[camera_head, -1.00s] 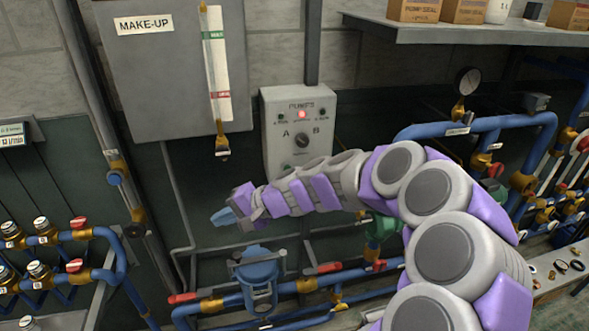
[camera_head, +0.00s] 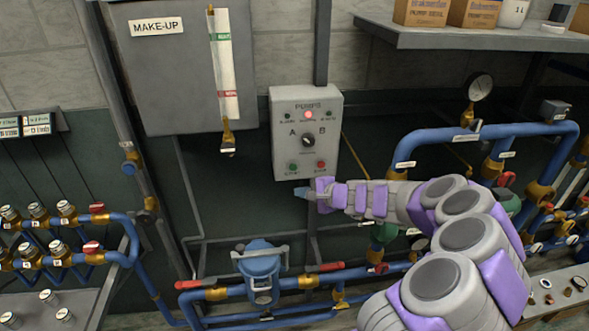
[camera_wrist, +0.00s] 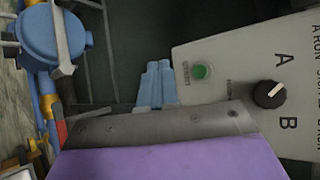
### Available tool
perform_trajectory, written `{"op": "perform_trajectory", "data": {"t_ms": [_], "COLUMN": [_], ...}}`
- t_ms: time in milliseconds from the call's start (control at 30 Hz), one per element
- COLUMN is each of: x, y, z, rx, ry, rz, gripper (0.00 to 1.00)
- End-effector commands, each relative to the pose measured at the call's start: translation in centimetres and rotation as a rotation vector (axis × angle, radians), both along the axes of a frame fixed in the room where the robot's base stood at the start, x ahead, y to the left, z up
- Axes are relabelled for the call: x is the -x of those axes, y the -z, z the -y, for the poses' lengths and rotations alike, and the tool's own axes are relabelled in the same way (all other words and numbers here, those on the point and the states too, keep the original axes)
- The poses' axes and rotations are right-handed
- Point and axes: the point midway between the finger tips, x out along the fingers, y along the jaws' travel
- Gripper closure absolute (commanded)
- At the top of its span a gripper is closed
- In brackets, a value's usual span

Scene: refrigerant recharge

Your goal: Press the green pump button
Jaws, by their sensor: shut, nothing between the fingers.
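The grey pump panel (camera_head: 304,108) hangs on the wall with a lit red lamp (camera_head: 308,115) near its top and a black A/B selector knob (camera_head: 308,140) in the middle. The green button (camera_head: 293,167) is at its lower left and a red button (camera_head: 321,164) at its lower right. In the wrist view the green button (camera_wrist: 201,71) is on the panel's edge side, with the knob (camera_wrist: 269,94) beyond it. My gripper (camera_head: 300,192) is shut and empty, just below the green button, apart from it in the picture. Its blue fingertips (camera_wrist: 158,80) lie together beside the panel edge.
A make-up tank (camera_head: 185,75) with a sight gauge hangs left of the panel. A blue strainer (camera_head: 262,265) and blue pipes with red-handled valves run below. Blue piping with a pressure gauge (camera_head: 480,86) stands at right, under a shelf (camera_head: 450,38).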

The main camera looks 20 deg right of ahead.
Motion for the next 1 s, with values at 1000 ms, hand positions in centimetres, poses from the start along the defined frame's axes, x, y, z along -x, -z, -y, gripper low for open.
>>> {"op": "perform_trajectory", "data": {"t_ms": [1000], "x": [-8.1], "y": [-0.1], "z": [2.3], "rx": [0.001], "ry": [0.0], "rz": [0.0], "gripper": [1.0]}}
